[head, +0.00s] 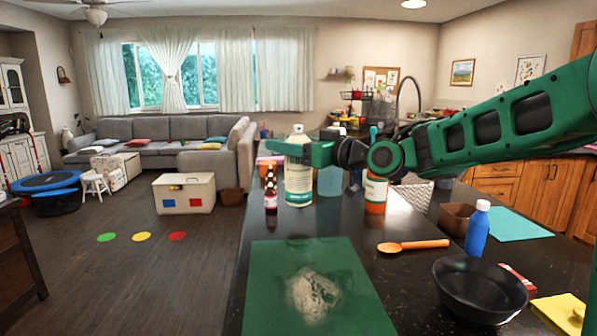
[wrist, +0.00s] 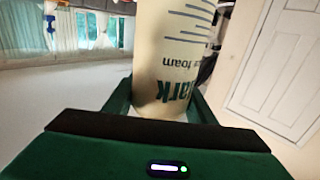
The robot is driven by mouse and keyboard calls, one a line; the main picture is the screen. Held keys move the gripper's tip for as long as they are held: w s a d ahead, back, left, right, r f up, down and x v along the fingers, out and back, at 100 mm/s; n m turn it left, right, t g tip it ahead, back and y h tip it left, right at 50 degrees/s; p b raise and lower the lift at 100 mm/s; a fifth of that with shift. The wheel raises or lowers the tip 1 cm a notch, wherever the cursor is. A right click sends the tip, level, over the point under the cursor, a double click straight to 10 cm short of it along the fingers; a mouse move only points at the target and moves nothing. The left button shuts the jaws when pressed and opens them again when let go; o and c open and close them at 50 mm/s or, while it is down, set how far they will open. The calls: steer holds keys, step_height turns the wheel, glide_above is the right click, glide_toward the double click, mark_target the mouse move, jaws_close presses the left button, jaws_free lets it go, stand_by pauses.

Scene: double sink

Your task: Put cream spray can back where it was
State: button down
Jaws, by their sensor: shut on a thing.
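The cream spray can (head: 299,180) is a tall cream-coloured can with a white top, upright over the far left part of the dark counter (head: 405,285). My gripper (head: 300,153) reaches in from the right and is shut around the can's upper body. In the wrist view the can (wrist: 177,55) fills the space between the two fingers, with dark green lettering upside down in the picture. I cannot tell whether the can's base touches the counter.
A dark red bottle (head: 271,190) stands close left of the can, and an orange bottle (head: 375,192) with a white label stands to its right. A green mat (head: 265,290) with a blurred pale heap lies nearer. A wooden spoon (head: 415,246), black bowl (head: 480,292) and blue bottle (head: 478,228) are at the right.

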mark_target(295, 166)
steer(key=shift+s+d+f, duration=0.25)
steer(key=shift+s+f, duration=0.05)
steer(key=shift+f, duration=0.55)
steer(key=shift+s+d+f, duration=0.2)
steer(key=shift+s+f, duration=0.05)
steer(key=shift+f, duration=0.65)
steer(key=shift+s+d+f, duration=0.25)
steer(key=shift+s+f, duration=0.05)
steer(key=shift+f, duration=0.55)
steer(key=c, duration=0.8)
jaws_free()
steer(key=shift+f, duration=0.1)
steer(key=shift+d, duration=0.1)
